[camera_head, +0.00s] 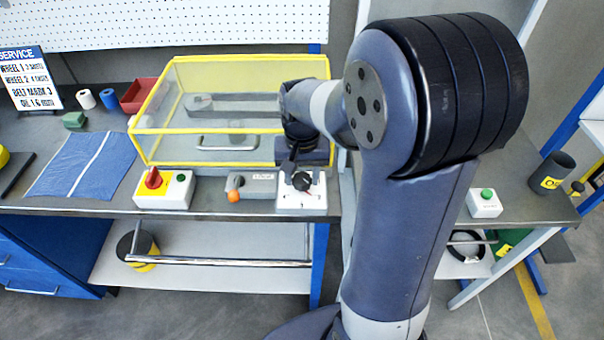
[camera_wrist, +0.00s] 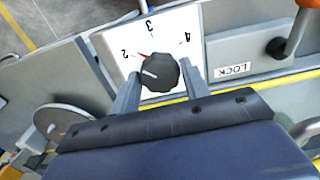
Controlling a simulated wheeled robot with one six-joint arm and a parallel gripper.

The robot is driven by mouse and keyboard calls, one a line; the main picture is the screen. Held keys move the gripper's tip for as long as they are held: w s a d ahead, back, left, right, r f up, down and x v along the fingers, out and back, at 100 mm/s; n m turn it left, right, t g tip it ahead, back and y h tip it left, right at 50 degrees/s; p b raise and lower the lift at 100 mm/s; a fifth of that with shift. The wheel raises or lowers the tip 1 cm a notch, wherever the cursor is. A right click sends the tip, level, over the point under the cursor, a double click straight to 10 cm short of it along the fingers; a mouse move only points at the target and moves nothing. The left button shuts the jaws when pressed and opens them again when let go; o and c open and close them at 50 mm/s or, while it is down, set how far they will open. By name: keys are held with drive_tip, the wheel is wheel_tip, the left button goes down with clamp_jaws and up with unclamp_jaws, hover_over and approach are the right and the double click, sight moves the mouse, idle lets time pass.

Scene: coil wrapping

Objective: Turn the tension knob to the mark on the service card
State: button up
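The tension knob (camera_wrist: 160,72) is dark and ribbed, on a white plate (camera_wrist: 118,47) with the numbers 2, 3 and 4 showing. A red tip at the knob's edge lies between 2 and 3; a short white line shows on the knob. My gripper (camera_wrist: 159,72) has its fingers apart, one on each side of the knob; firm contact cannot be made out. In the head view, my gripper (camera_head: 294,166) is above the plate (camera_head: 301,200) at the bench's front edge. The service card (camera_head: 29,78) stands back left and reads "BELT MARK 3".
A yellow-framed clear guard (camera_head: 225,66) stands behind the knob plate. Left of the plate are a LOCK panel with an orange-tipped lever (camera_head: 234,194) and a box with a red switch (camera_head: 154,178). A blue cloth (camera_head: 85,165) lies further left.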

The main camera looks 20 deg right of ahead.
drive_tip(key=c, duration=0.5)
drive_tip(key=shift+m, duration=0.4)
drive_tip(key=m, duration=0.3)
drive_tip(key=shift+m, duration=0.3)
drive_tip(key=m, duration=0.4)
drive_tip(key=shift+m+p, duration=0.3)
drive_tip(key=shift+p, duration=0.05)
drive_tip(key=o, duration=0.9)
drive_tip(key=shift+o, duration=0.2)
